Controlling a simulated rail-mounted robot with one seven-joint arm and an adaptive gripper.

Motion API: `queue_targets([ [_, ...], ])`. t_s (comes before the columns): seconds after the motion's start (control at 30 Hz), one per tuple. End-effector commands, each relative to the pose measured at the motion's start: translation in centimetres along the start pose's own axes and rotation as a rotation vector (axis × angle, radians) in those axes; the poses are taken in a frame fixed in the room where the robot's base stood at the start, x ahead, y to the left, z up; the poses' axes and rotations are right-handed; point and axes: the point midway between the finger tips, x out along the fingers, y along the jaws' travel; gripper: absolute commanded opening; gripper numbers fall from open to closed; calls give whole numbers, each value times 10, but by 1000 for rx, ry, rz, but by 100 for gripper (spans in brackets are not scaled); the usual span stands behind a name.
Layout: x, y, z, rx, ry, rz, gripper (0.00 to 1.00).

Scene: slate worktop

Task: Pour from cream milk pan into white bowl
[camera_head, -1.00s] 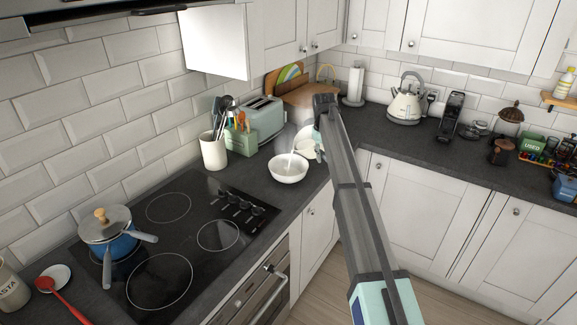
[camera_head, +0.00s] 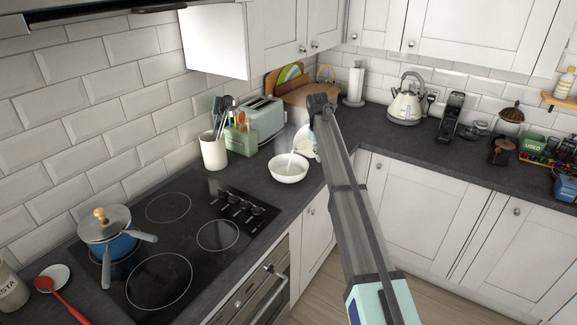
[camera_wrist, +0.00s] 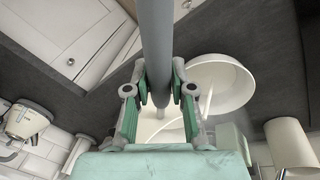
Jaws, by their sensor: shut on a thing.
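The white bowl (camera_head: 288,169) stands on the worktop between the hob and the corner, and in the wrist view the bowl (camera_wrist: 232,85) is right of the handle. The cream milk pan (camera_head: 303,142) is tilted above the bowl's back right edge, partly hidden by my arm. A pale stream (camera_head: 290,160) runs from the pan down into the bowl. In the wrist view my gripper (camera_wrist: 160,92) is shut on the pan's grey handle (camera_wrist: 157,40). The pan's cream body (camera_wrist: 160,128) shows partly behind the fingers.
A green toaster (camera_head: 264,118) and a white utensil crock (camera_head: 214,152) stand behind the bowl, near the wall. A blue pan (camera_head: 122,246) with a lid sits on the hob (camera_head: 190,225). A cream kettle (camera_head: 405,105) stands at the back right.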

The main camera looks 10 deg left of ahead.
Motion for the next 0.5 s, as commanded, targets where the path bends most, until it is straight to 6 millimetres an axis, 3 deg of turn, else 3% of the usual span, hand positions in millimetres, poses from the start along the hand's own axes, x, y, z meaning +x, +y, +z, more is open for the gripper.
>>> queue_targets([
  [0.5, -2, -4, -1, -4, 7, 52, 0],
])
